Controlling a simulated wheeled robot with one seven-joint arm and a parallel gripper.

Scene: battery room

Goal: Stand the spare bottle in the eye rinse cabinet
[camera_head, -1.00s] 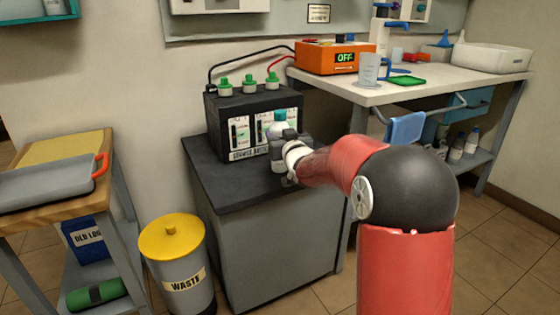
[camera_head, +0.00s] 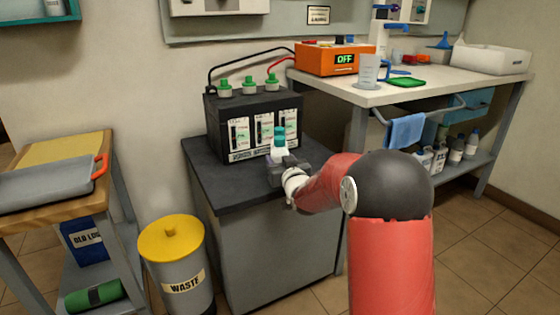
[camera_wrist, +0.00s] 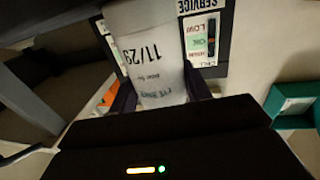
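The spare bottle (camera_head: 279,151) is white with a teal cap and stands upright in my gripper (camera_head: 283,163), in front of the black battery case. In the wrist view its pale side (camera_wrist: 150,55) reads "11/29" and "eye rinse", upside down there. The dark fingers of my gripper (camera_wrist: 158,98) close on both its sides. A teal open cabinet (camera_head: 38,14) hangs on the wall at the upper left, cut by the frame, with a white bottle (camera_head: 54,7) in it. I take it for the eye rinse cabinet. A teal box-like shape (camera_wrist: 292,104) shows at the wrist view's right.
The black service battery (camera_head: 253,118) with green caps and cables stands on a grey cabinet (camera_head: 230,195). A yellow-lidded waste bin (camera_head: 172,238) and a wooden cart with a grey tray (camera_head: 45,184) stand at left. A white bench (camera_head: 440,83) is at right.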

